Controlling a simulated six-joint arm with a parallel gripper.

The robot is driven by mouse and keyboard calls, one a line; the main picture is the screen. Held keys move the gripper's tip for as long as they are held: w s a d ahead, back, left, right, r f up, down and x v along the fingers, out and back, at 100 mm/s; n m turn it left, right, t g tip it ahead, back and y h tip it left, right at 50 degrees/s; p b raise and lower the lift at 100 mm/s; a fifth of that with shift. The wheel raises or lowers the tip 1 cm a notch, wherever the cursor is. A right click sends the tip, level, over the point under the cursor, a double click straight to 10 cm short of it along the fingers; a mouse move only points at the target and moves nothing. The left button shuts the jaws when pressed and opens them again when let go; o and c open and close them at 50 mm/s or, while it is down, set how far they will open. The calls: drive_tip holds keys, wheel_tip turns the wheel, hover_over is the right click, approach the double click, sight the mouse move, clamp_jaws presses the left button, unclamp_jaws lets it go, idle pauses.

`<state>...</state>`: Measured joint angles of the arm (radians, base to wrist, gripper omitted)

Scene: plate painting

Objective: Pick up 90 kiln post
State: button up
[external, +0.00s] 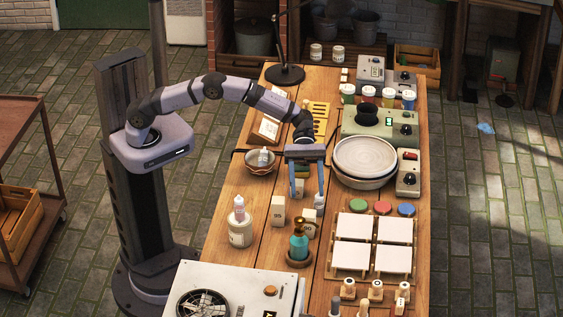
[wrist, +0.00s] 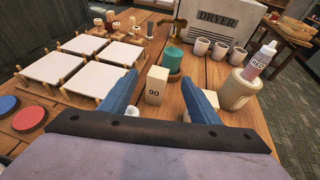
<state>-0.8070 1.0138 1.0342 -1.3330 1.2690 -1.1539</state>
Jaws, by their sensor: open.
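The kiln post marked 90 (wrist: 156,85) is a pale upright block on the wooden table. In the wrist view it shows between my fingertips, farther out and apart from them. In the external view it appears to be the pale block (external: 309,224) just in front of my gripper (external: 307,192). My gripper (wrist: 160,92) is open and empty, blue fingers pointing down, spread to either side of the post in the wrist view. Another pale post (external: 278,210) stands to the left; in the wrist view it is mostly hidden behind the right finger.
A jar with a bottle (external: 240,230) is to the left. White tiles (external: 352,255) on a wooden rack and colored discs (external: 382,208) are to the right. A plate (external: 365,158) sits behind right. The dryer (wrist: 215,30) is at the far end.

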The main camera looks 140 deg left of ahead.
sight(309, 212)
drive_tip(key=shift+f+p+x, duration=0.25)
drive_tip(key=shift+p+x, duration=0.2)
drive_tip(key=shift+x, duration=1.3)
drive_tip(key=shift+f+p+x, duration=0.25)
drive_tip(key=shift+p+x, duration=0.15)
drive_tip(key=shift+x, duration=1.3)
drive_tip(key=shift+s+a, duration=0.1)
drive_tip(key=shift+s, duration=0.05)
drive_tip(key=c, duration=1.4)
drive_tip(key=shift+r, duration=0.15)
